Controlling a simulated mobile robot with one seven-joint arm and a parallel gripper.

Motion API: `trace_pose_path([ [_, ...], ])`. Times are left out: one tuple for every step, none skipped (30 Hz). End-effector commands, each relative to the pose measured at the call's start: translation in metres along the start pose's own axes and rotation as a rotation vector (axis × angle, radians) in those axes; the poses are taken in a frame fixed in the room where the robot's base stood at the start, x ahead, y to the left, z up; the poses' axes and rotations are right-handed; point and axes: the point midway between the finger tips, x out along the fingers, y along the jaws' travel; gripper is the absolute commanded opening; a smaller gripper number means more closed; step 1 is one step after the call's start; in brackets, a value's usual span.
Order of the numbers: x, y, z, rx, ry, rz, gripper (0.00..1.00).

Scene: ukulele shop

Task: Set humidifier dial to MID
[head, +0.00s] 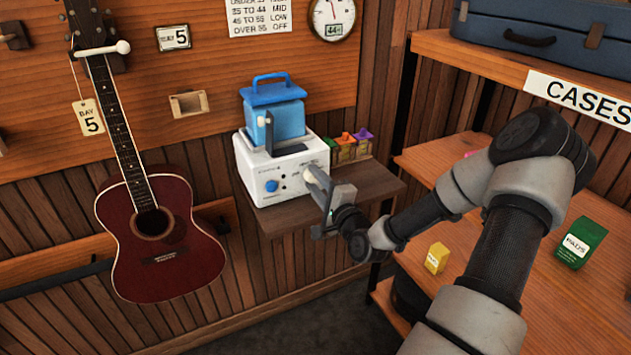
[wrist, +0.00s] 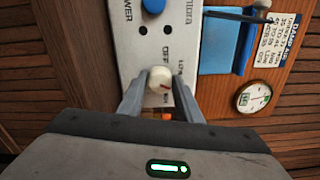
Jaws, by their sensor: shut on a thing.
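The humidifier (head: 258,165) is a white box with a blue water tank (head: 278,120), standing on a small wooden wall shelf. Its blue power button (head: 271,185) is on the front, left of my gripper. My gripper (wrist: 159,92) is shut on the dial, one finger on each side. "OFF" and part of an "L" label show beside the dial; other labels are hidden.
A round gauge (head: 333,15) reads about 44 beside a wall chart (head: 259,12) that lists 35 to 44 as MID. Small coloured packets (head: 346,146) stand right of the humidifier. A red ukulele (head: 160,240) hangs at left. Wooden shelves (head: 480,250) stand at right.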

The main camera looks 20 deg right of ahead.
Motion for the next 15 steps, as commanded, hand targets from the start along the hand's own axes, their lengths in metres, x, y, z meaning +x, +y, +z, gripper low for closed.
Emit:
trace_pose_path([
  [0.0014,-0.003,-0.0001,-0.003,0.0,-0.007,0.33],
  [0.0014,-0.003,-0.0001,-0.003,0.0,-0.007,0.38],
  [0.0014,-0.0028,0.0,-0.003,0.0,-0.006,0.45],
  [0.0012,-0.0026,0.0,-0.003,0.0,-0.006,0.5],
  [0.0011,-0.0023,0.0,-0.002,0.0,-0.005,0.5],
  [0.001,-0.002,0.0,-0.002,0.0,-0.005,0.5],
  [0.0009,-0.0018,0.0,-0.002,0.0,-0.004,0.5],
  [0.0008,-0.0017,0.0,-0.002,0.0,-0.004,0.5],
  [0.0007,-0.0014,0.0,-0.002,0.0,-0.003,0.5],
  [0.0006,-0.0013,0.0,-0.002,0.0,-0.003,0.5],
  [0.0005,-0.0012,0.0,-0.002,0.0,-0.003,0.5],
  [0.0002,-0.001,-0.0001,-0.002,0.0,-0.002,0.5],
  [-0.0006,-0.0009,-0.0001,-0.002,0.0,-0.002,0.5],
  [-0.0018,-0.0008,-0.0003,-0.002,0.001,-0.002,0.5],
  [-0.0044,-0.0007,-0.0006,-0.002,0.001,-0.001,0.5],
])
